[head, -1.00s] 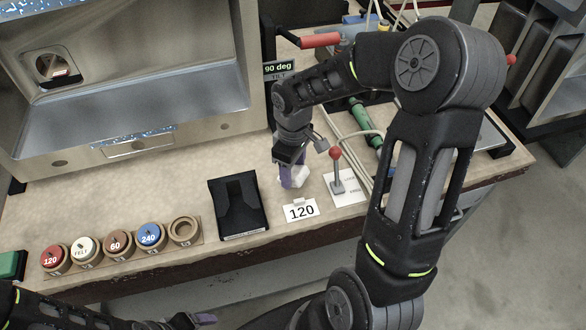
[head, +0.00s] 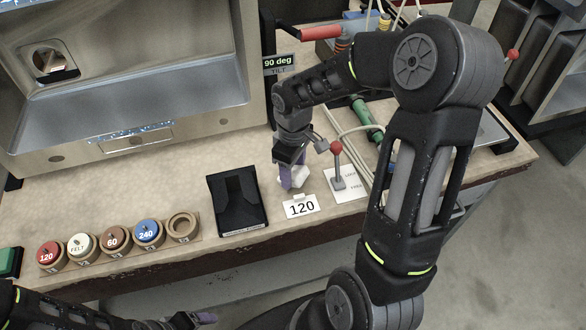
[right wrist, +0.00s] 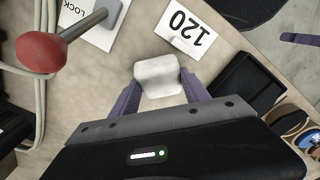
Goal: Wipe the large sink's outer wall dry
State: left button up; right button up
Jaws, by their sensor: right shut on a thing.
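The large metal sink (head: 205,104) stands at the upper left, its front outer wall with a label plate and speckled wet-looking marks (head: 137,131) facing the counter. My right gripper (head: 291,178) is over the counter, right of the black holder and apart from the sink. Its purple fingers are shut on a small white block-like pad, which shows in the right wrist view (right wrist: 158,76). The pad is partly hidden by the fingers in the head view. My left gripper (head: 203,318) shows only a purple fingertip at the bottom edge; its opening is unclear.
A black holder (head: 238,203) and a "120" card (head: 301,206) lie close to my right gripper. A red-knobbed lever (head: 337,165) stands just right of it. Several round discs (head: 115,240) line the front left. Hoses and a green-handled tool (head: 366,120) lie behind.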

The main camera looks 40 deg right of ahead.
aim_at(293, 172)
jog(key=o, duration=1.6)
jog(key=shift+c, duration=0.2)
jog(key=shift+r, duration=0.1)
notch_tip(293, 172, up, 8)
jog(key=shift+f, duration=0.2)
